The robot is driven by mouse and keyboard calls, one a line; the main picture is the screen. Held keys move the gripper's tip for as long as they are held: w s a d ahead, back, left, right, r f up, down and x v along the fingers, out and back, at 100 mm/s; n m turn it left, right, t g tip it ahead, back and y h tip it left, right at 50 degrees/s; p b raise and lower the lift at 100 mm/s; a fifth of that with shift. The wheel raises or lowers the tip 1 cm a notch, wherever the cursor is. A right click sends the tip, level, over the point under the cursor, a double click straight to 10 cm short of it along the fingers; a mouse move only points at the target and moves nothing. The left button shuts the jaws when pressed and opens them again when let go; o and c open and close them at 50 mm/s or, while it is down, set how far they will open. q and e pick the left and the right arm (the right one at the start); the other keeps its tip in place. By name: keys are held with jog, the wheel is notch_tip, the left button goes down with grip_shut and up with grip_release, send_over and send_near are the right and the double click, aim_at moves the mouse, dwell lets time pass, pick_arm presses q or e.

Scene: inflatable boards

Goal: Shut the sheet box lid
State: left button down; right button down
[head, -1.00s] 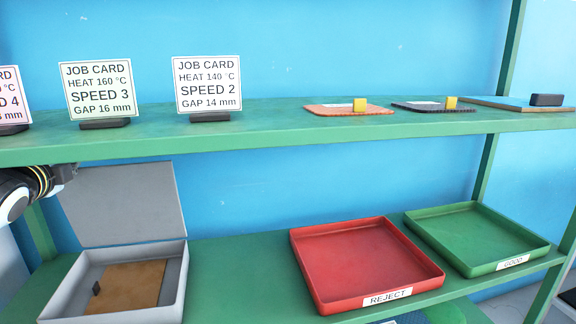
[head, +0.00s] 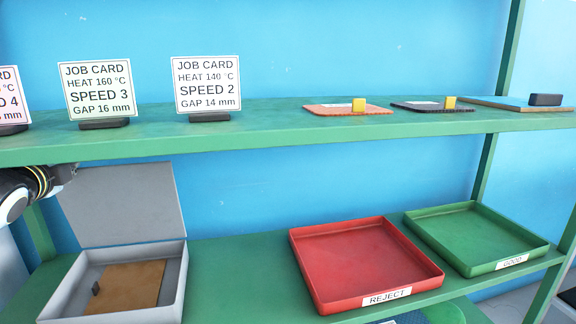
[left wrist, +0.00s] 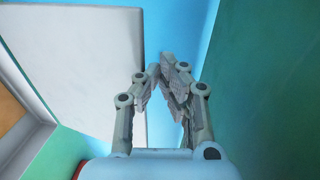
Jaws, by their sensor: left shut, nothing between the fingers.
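The grey sheet box (head: 172,296) stands on the lower shelf at the left, with a brown sheet (head: 133,284) bearing a small dark block inside. Its grey lid (head: 122,203) stands open, nearly upright at the back of the box. In the left wrist view the left gripper (left wrist: 163,72) is shut and empty, near the edge of the lid (left wrist: 90,50). I cannot tell whether it touches the lid. My right gripper is not in view.
A red REJECT tray (head: 365,262) and a green GOOD tray (head: 476,236) sit to the right on the lower shelf. The upper shelf (head: 290,135) runs close above the lid, carrying job cards (head: 206,84) and several sheets. Bare shelf lies between box and red tray.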

pick_arm(q)
jog(key=shift+s+f, duration=0.2)
jog(key=shift+f, duration=0.15)
jog(key=v, duration=0.1)
jog(key=p+v, duration=0.1)
jog(key=v, duration=0.1)
jog(key=p+v, duration=0.1)
jog(key=v, duration=0.1)
jog(key=shift+s+f, duration=0.3)
jog(key=shift+f, duration=0.1)
jog(key=shift+d, duration=0.1)
jog(key=shift+s+d+f, duration=0.2)
jog(key=shift+s+f, duration=0.15)
jog(key=shift+s, duration=0.45)
jog(key=shift+s+d+f, duration=0.15)
jog(key=shift+s+f, duration=0.2)
jog(key=shift+s, duration=0.45)
jog(key=shift+s+d+f, duration=0.2)
jog(key=shift+s+f, duration=0.2)
jog(key=shift+s, duration=0.4)
jog(key=shift+s+d+f+b, duration=0.25)
jog(key=shift+s+f+b, duration=0.5)
jog(key=shift+s+f, duration=0.15)
jog(key=shift+s+d+f+b, duration=0.2)
jog(key=shift+s+f+b, duration=0.6)
jog(key=shift+s, duration=0.25)
jog(key=shift+f, duration=0.15)
